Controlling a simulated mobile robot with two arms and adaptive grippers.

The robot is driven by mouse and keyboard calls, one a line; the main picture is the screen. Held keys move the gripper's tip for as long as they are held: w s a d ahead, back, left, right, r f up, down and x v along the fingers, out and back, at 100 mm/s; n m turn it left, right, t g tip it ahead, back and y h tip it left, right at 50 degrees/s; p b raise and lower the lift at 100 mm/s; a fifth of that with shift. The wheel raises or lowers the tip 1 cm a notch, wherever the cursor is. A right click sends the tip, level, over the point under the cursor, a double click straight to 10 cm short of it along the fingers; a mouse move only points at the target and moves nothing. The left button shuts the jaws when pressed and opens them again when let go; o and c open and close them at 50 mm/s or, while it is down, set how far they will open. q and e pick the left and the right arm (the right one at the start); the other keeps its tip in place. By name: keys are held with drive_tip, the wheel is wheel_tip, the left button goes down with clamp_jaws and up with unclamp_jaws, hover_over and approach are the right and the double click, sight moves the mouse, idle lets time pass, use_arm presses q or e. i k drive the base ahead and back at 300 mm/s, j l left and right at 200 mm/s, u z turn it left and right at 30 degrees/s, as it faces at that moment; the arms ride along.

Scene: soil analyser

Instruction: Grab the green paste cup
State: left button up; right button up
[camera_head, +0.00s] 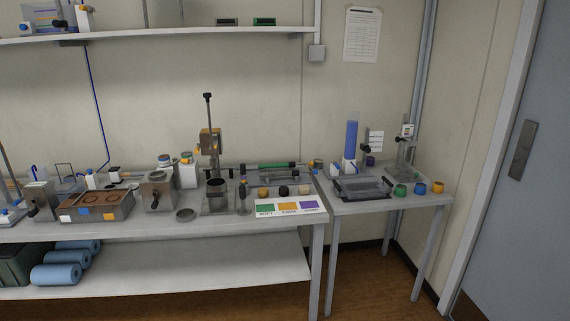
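A small green paste cup (400,190) stands on the small side table (398,203) at the right. It is the leftmost of three cups near the table's front right. A blue cup (420,188) stands just right of it, then an orange cup (437,187). Neither of my grippers is in this view.
A tray device (362,189) stands left of the cups, with a blue cylinder (351,139) behind it. A long bench (150,231) with several instruments fills the left. A grey door (520,170) is at the right. Wooden floor (375,285) shows below the side table.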

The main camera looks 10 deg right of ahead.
sight(401, 190)
drive_tip(key=i+l+z, duration=0.1)
drive_tip(key=i+z, duration=0.4)
drive_tip(key=i, duration=0.3)
drive_tip(key=i+j+z, duration=0.2)
drive_tip(key=i+z, duration=0.3)
drive_tip(key=i, duration=0.3)
